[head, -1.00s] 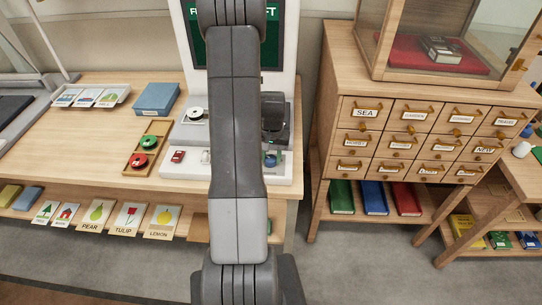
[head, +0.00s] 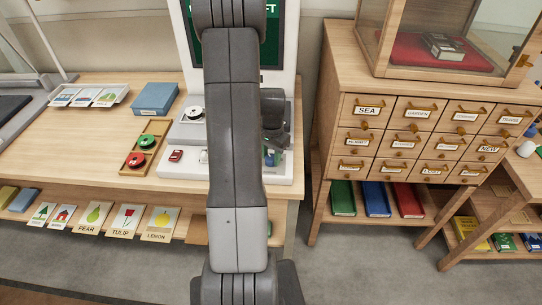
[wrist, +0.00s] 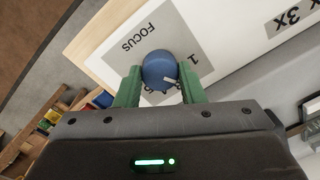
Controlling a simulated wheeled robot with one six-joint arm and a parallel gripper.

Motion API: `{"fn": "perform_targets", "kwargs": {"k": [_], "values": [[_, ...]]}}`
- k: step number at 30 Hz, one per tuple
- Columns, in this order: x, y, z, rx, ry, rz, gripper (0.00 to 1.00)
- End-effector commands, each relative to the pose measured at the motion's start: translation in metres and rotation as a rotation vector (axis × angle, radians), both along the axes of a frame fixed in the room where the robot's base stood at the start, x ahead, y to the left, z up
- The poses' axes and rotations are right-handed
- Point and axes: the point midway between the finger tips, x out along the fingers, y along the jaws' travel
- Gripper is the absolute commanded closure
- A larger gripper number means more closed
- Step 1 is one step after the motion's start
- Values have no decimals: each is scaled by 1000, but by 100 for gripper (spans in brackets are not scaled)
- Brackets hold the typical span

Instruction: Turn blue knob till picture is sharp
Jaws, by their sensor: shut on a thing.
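The blue knob (wrist: 159,70) sits on the grey FOCUS panel (wrist: 140,36) of the white microfilm-style reader (head: 182,168). In the wrist view my gripper (wrist: 158,84) has its two green fingers on either side of the knob, shut on it. A white pointer mark shows on the knob's lower right, near the printed numbers.
A wooden tray (head: 134,168) with red and green reels lies left of the reader. A drawer cabinet (head: 384,139) stands to the right, with a floor gap between.

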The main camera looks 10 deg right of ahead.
Motion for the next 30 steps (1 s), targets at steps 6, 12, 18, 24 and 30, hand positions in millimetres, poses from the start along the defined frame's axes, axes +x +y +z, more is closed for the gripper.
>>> {"fn": "perform_targets", "kwargs": {"k": [6,12,18,24,30], "values": [[1,0,1,-1,-3,-10,87],[1,0,1,-1,-3,-9,87],[1,0,1,-1,-2,-9,43],[0,0,1,0,-1,-9,43],[1,-1,15,-1,-5,-9,43]]}}
